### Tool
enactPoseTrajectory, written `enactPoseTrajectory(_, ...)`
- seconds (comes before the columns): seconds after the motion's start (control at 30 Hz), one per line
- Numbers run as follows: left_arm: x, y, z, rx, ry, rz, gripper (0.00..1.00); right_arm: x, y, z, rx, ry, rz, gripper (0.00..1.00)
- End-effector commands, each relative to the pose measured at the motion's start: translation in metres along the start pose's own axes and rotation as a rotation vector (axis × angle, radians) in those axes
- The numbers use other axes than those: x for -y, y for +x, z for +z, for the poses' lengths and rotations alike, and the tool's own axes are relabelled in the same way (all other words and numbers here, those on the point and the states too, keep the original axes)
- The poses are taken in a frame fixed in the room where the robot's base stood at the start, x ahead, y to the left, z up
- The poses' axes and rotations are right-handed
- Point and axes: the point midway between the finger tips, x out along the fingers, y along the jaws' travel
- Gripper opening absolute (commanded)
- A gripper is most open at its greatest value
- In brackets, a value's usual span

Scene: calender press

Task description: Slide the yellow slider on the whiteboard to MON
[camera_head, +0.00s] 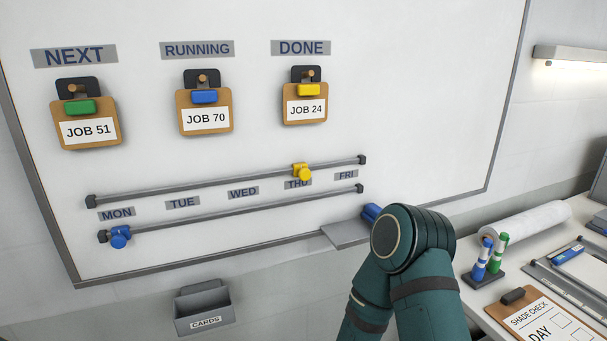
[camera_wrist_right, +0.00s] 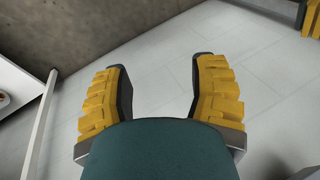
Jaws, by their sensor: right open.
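The yellow slider (camera_head: 301,171) sits on the upper rail (camera_head: 230,183) of the whiteboard (camera_head: 420,90), just above the THU label (camera_head: 298,184). The MON label (camera_head: 116,214) is near the left end of that rail. A blue slider (camera_head: 120,237) sits on the lower rail (camera_head: 240,212), near its left end below MON. My right gripper (camera_wrist_right: 160,85) shows in the right wrist view, open and empty, with bare floor beyond it. It is away from the whiteboard rails. My left gripper is not in view.
A ledge (camera_head: 346,234) juts from the board's lower edge, partly behind my arm. A grey CARDS box (camera_head: 203,310) hangs below the board. The desk at right holds markers (camera_head: 489,257), a paper roll (camera_head: 525,226) and a SHADE CHECK clipboard (camera_head: 545,320). Clipboards hang above the rails.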

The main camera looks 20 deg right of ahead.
Motion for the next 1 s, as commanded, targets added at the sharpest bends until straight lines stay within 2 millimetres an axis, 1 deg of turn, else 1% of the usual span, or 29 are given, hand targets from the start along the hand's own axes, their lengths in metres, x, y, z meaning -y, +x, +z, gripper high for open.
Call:
enactPoseTrajectory(0.27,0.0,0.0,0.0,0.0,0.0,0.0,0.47,0.0,-0.001,-0.002,-0.005,-0.002,0.0,0.59)
enactPoseTrajectory(0.37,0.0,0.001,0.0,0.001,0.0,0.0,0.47,0.002,-0.009,-0.017,-0.05,-0.022,0.002,0.59)
enactPoseTrajectory(0.47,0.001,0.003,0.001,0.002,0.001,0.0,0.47,0.005,-0.029,-0.05,-0.15,-0.063,0.006,0.59)
enactPoseTrajectory(0.5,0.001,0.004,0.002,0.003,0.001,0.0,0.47,0.007,-0.041,-0.066,-0.202,-0.086,0.009,0.59)
enactPoseTrajectory(0.57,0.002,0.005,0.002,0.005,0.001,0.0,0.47,0.012,-0.063,-0.093,-0.29,-0.124,0.013,0.59)
enactPoseTrajectory(0.6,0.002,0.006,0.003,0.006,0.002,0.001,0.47,0.015,-0.08,-0.11,-0.353,-0.148,0.017,0.59)
enactPoseTrajectory(0.67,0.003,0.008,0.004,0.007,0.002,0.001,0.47,0.021,-0.106,-0.134,-0.442,-0.183,0.023,0.59)
enactPoseTrajectory(0.7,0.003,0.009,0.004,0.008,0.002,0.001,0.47,0.025,-0.125,-0.148,-0.503,-0.207,0.027,0.59)
enactPoseTrajectory(0.77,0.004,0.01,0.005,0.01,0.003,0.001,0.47,0.031,-0.154,-0.168,-0.593,-0.239,0.033,0.59)
enactPoseTrajectory(0.8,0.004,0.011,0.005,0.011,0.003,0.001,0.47,0.035,-0.175,-0.179,-0.652,-0.259,0.038,0.59)
enactPoseTrajectory(0.87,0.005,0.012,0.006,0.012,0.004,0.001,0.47,0.041,-0.207,-0.194,-0.742,-0.288,0.045,0.59)
enactPoseTrajectory(0.9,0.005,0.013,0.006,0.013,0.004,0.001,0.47,0.045,-0.23,-0.203,-0.802,-0.306,0.05,0.59)
enactPoseTrajectory(0.97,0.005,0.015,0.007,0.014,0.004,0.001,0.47,0.05,-0.264,-0.213,-0.892,-0.331,0.058,0.59)
enactPoseTrajectory(1.0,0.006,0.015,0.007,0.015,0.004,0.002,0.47,0.054,-0.288,-0.219,-0.952,-0.347,0.063,0.59)
